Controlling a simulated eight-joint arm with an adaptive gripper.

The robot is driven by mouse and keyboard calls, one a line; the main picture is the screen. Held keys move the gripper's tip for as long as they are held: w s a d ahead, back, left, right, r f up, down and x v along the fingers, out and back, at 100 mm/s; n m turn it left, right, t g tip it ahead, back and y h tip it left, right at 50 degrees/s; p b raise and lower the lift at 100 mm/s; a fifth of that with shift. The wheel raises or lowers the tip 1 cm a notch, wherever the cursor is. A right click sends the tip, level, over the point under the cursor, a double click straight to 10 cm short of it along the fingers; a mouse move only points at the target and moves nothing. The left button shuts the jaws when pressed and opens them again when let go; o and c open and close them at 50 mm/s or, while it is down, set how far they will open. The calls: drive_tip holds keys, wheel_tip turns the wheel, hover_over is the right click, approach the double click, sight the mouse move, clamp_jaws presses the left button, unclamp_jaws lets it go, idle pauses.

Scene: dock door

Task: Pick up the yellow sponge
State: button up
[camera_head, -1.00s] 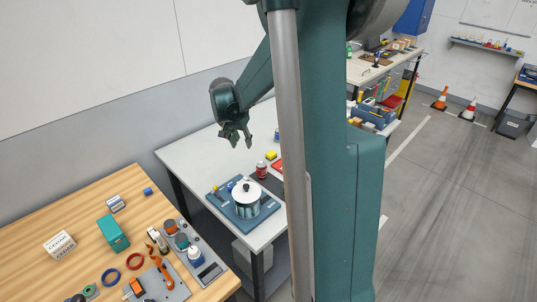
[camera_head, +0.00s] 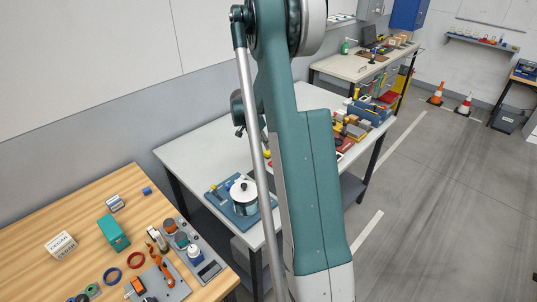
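A small yellow patch (camera_head: 267,154), likely the yellow sponge, shows on the white table (camera_head: 195,151) between my grey rod and my green arm link. Most of it is hidden by my arm. My gripper (camera_head: 240,132) is above the white table, to the left of and higher in the picture than the yellow patch. My arm covers part of the gripper, so its fingers are not clear and I cannot tell whether they are open.
A white-lidded pot (camera_head: 243,193) stands on a blue board (camera_head: 217,198) at the table's near edge. Blue bins (camera_head: 372,112) and several small items crowd the table's right end. A wooden table (camera_head: 85,225) with tools stands at the left. The white table's left part is bare.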

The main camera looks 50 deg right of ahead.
sight(267, 152)
idle(0.3)
drive_tip(key=shift+x, duration=1.3)
drive_tip(key=shift+f, duration=0.1)
drive_tip(key=shift+x, duration=2.5)
drive_tip(key=shift+d, duration=0.1)
drive_tip(key=shift+c, duration=0.6)
drive_tip(key=c, duration=0.4)
